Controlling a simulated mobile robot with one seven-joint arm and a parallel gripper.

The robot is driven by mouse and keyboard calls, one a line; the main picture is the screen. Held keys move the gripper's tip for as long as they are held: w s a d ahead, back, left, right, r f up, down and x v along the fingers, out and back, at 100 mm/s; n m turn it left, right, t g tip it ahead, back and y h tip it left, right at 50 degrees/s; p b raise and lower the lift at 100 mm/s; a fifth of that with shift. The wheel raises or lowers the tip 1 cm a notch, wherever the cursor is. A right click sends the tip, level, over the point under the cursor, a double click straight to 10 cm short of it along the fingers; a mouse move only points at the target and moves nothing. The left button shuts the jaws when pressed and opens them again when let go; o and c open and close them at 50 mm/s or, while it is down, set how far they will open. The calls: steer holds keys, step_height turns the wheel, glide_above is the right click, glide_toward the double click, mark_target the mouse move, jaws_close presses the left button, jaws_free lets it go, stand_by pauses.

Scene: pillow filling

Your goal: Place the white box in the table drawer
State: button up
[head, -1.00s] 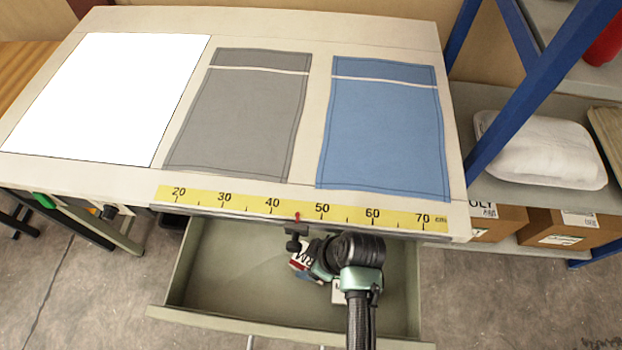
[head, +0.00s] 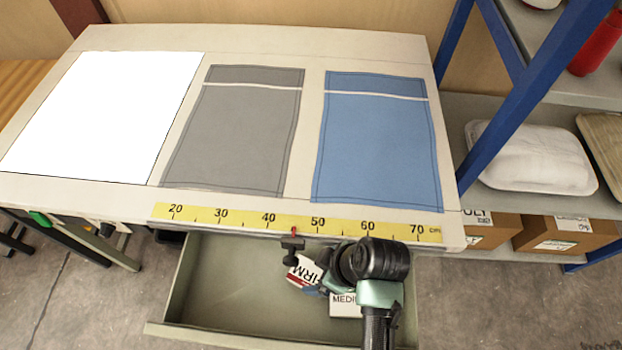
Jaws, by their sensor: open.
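The table drawer (head: 225,285) is pulled open below the table's front edge. A white box marked "MEDI" (head: 345,304) is inside it, partly covered by my arm. Another box marked "FIRM" (head: 303,271), white with red and blue, lies tilted to its left. My gripper (head: 330,287) is low over the drawer, close to both boxes. It is open, but its fingertips are mostly hidden by my wrist, so I cannot tell whether it touches either box.
The table carries a white sheet (head: 100,115), a grey pillowcase (head: 240,135) and a blue pillowcase (head: 375,145). A yellow ruler (head: 240,220) runs along its front edge, with a dark clamp (head: 292,245) below. A blue-framed shelf (head: 540,100) stands at right. The drawer's left side is clear.

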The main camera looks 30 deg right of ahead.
steer(key=v, duration=0.5)
steer(key=w+d+r+m+t+h, duration=0.1)
steer(key=w+r+m+t+h, duration=0.35)
steer(key=w+r, duration=1.1)
steer(key=w+a+r+n+t, duration=0.1)
steer(key=w+r+t, duration=0.2)
steer(key=r, duration=0.5)
steer(key=w+a+r+t, duration=0.2)
steer(key=r+t, duration=0.2)
steer(key=r, duration=0.4)
steer(key=a+r+m+t, duration=0.1)
steer(key=a+r+t, duration=0.2)
steer(key=r, duration=0.5)
steer(key=a+r+t, duration=0.2)
steer(key=r, duration=0.6)
steer(key=s+a+r+m+t+y, duration=0.1)
steer(key=s+a+r+t, duration=0.2)
steer(key=s+r, duration=0.2)
steer(key=s+a+r+m+t+y, duration=0.1)
steer(key=s+a+r+t, duration=0.2)
steer(key=r, duration=0.9)
steer(key=s+t, duration=0.1)
steer(key=s, duration=0.2)
steer(key=shift+a+r, duration=0.3)
steer(key=shift+r, duration=0.05)
steer(key=shift+s, duration=0.15)
